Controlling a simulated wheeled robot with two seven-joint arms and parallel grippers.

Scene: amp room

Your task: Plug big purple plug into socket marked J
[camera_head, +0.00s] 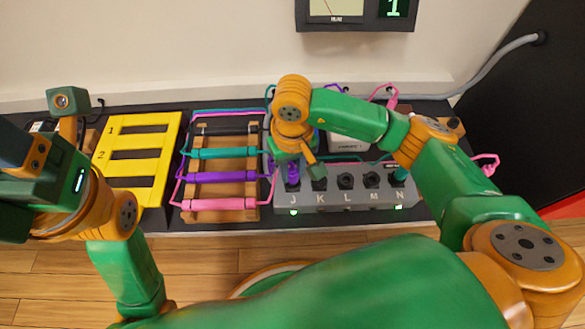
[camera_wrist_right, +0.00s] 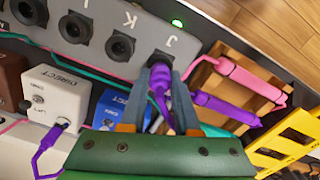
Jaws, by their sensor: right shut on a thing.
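The big purple plug (camera_head: 293,175) stands at the socket marked J (camera_head: 293,186), the leftmost on the grey socket box (camera_head: 345,198). My right gripper (camera_head: 294,160) is over that socket and shut on the plug. In the right wrist view, the purple plug (camera_wrist_right: 161,86) is between the two grey fingers (camera_wrist_right: 168,82), lined up with the dark ring of socket J (camera_wrist_right: 160,61). The fingers partly hide the join, so I cannot tell how deep it sits. A green light (camera_head: 294,212) glows below J. My left gripper (camera_head: 40,172) is at the far left, its fingers unclear.
Sockets K, L and M look empty; a teal plug (camera_head: 400,175) is at N, with a green light below. A wooden rack (camera_head: 222,215) with teal, purple and pink cylinders stands left of the box, beside a yellow slotted frame (camera_head: 157,195). Cables run behind.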

